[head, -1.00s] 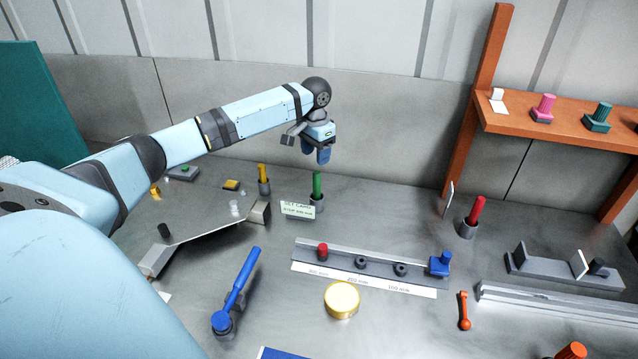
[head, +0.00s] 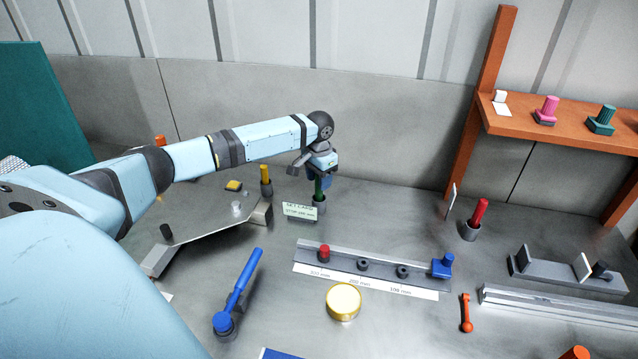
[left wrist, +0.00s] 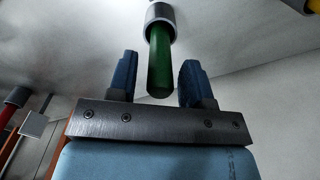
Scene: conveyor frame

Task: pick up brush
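A green handle (head: 318,189), perhaps the brush's, stands upright in a grey cup (head: 320,206) at the back middle of the bench. Its brush end is not visible. My left gripper (head: 322,181) is over the top of this handle, pointing down. In the left wrist view the green handle (left wrist: 160,62) lies between the two blue fingers of the left gripper (left wrist: 158,65), with a gap on both sides. The fingers are open. The cup (left wrist: 160,14) shows beyond them. My right gripper is not in view.
A sign card (head: 300,211) stands just in front of the cup. A yellow handle (head: 265,175) stands to its left and a red handle (head: 480,211) to its right.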

